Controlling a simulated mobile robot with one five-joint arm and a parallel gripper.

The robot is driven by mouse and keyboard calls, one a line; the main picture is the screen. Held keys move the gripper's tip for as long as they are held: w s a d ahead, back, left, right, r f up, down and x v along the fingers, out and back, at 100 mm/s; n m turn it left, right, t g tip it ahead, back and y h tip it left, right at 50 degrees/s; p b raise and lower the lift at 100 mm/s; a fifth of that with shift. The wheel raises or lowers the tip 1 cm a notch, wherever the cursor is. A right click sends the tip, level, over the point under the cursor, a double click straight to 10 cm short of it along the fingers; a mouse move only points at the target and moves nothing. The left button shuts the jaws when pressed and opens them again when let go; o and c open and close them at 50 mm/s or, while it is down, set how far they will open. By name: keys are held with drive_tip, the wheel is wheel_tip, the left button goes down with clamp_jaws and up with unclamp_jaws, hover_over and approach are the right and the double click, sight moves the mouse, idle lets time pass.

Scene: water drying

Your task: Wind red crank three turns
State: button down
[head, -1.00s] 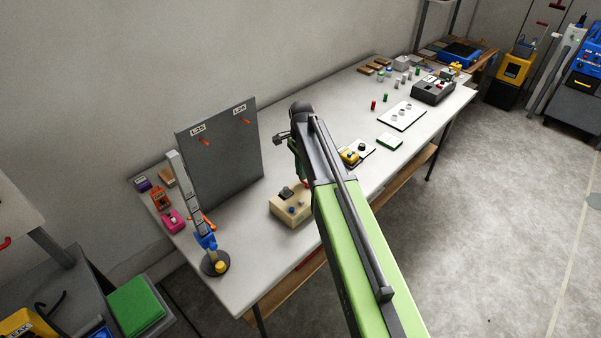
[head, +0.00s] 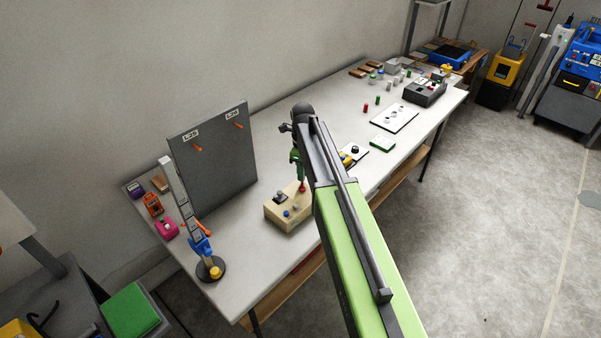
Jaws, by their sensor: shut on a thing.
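A beige box (head: 281,224) sits on the grey-white bench, with a dark part and small blue and grey knobs on its top. The red crank (head: 302,188) shows as a small red piece at the box's right side. My gripper (head: 301,182), at the end of my green and black arm, points down over this side of the box. It is shut on the red crank. The jaws are small and the arm hides the box's right end, so the exact grip is hard to see.
A grey upright panel (head: 213,150) with orange pegs stands left of the box. A jointed stand (head: 208,268) on a round base is at the front left. A yellow item (head: 346,160) and a white plate (head: 394,119) lie to the right. Bare bench lies between the panel and box.

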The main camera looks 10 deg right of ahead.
drive_tip(key=m, duration=0.3)
drive_tip(key=d+m, duration=0.1)
drive_tip(key=shift+s+d+m, duration=0.1)
drive_tip(key=shift+s+m, duration=0.15)
drive_tip(key=shift+m, duration=0.05)
drive_tip(key=shift+s+d+m, duration=0.15)
drive_tip(key=shift+m, duration=0.7)
drive_tip(key=shift+s+d+m, duration=0.2)
drive_tip(key=shift+m, duration=0.7)
drive_tip(key=shift+s+d+m, duration=0.15)
drive_tip(key=shift+m, duration=0.7)
drive_tip(key=c, duration=1.4)
unclamp_jaws()
wheel_tip(320, 180, up, 18)
drive_tip(key=p, duration=1.7)
drive_tip(key=shift+f, duration=0.25)
